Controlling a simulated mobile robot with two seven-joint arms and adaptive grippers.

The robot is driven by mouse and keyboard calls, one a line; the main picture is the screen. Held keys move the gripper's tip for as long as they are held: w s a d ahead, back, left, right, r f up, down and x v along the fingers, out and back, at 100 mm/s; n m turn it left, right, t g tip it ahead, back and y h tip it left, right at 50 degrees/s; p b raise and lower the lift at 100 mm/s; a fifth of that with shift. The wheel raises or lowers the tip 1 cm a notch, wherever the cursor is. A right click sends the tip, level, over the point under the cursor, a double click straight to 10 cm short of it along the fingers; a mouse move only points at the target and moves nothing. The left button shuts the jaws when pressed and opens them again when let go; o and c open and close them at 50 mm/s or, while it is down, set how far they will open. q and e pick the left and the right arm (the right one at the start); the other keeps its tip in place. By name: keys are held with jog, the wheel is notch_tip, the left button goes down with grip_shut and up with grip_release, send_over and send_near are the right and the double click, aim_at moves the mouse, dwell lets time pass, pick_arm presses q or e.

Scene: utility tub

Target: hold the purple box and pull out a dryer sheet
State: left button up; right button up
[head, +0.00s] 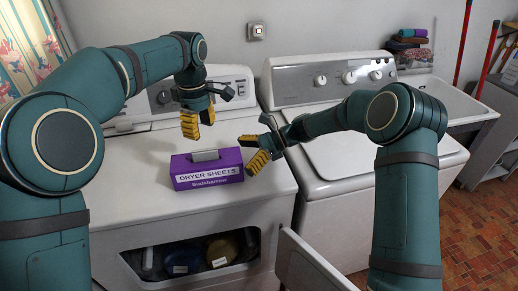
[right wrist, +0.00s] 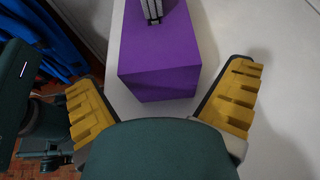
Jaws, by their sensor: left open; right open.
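The purple box (head: 207,171), labelled "DRYER SHEETS", stands on the white top of the left machine. A pale grey sheet (head: 206,155) sticks up from its top. In the right wrist view the purple box (right wrist: 160,55) lies ahead, with the sheet (right wrist: 152,10) at the top edge. My left gripper (head: 198,124) is open, pointing down above and behind the box, apart from it. My right gripper (head: 256,152) is open at the right end of the box. Its yellow fingers (right wrist: 165,108) are spread to either side of the box's near end, and nothing is held.
The left machine's top (head: 262,201) has free room around the box. A second white machine (head: 330,160) stands to the right, with a sink (head: 455,95) beyond it. Folded cloths (head: 408,40) lie at the back right. An open front compartment (head: 190,262) below holds containers.

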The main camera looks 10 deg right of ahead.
aim_at(202, 150)
jog(key=shift+x, duration=1.35)
jog(key=c, duration=1.1)
pick_arm(q)
jog(key=shift+o, duration=1)
pick_arm(e)
jog(key=shift+c, duration=0.2)
pick_arm(q)
jog(key=n, duration=0.1)
jog(key=r+n, duration=0.1)
jog(key=n, duration=0.1)
jog(key=a+n, duration=0.1)
jog(key=shift+s+r+n+h, duration=0.3)
jog(key=shift+r+h, duration=0.1)
notch_tip(202, 150, down, 6)
jog(key=n, duration=0.2)
jog(key=shift+r+n+h, duration=0.2)
jog(key=shift+n+h, duration=0.1)
jog(key=shift+n, duration=0.1)
jog(key=shift+w+d+f, duration=0.15)
jog(key=shift+f, duration=1.2)
jog(key=shift+w+d+f, duration=0.15)
jog(key=shift+f, duration=1.15)
